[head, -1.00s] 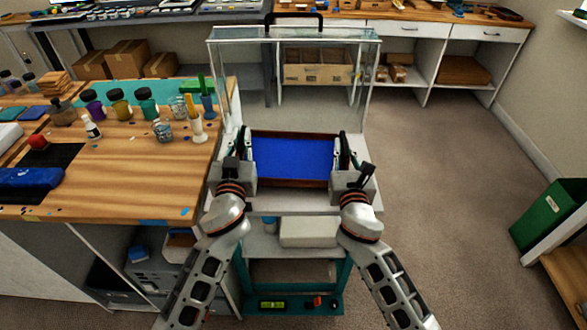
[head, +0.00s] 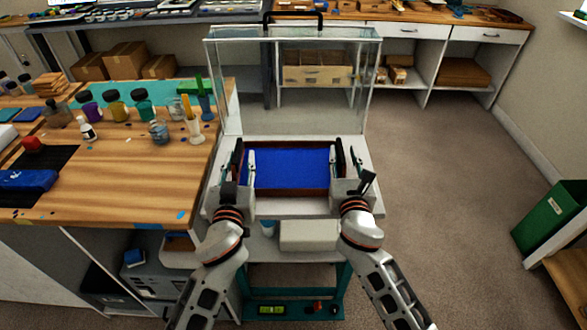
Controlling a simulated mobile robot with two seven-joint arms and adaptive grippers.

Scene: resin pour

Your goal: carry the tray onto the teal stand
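The tray (head: 290,194) is a shallow brown-rimmed box with a bright blue inside. It appears to rest level on the white top (head: 222,205) of the teal stand (head: 347,285), whose teal frame shows below. My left gripper (head: 244,163) is at the tray's left side wall, with its fingers spread, one inside the wall and one outside. My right gripper (head: 343,162) is at the right side wall in the same way, fingers apart. The lower corners of the tray are partly hidden by my grippers.
A clear cover (head: 290,98) with a black handle stands upright behind the tray. The wooden bench (head: 130,180) at left holds bottles and cups close to my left arm. A white box (head: 309,235) sits on the stand's lower shelf.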

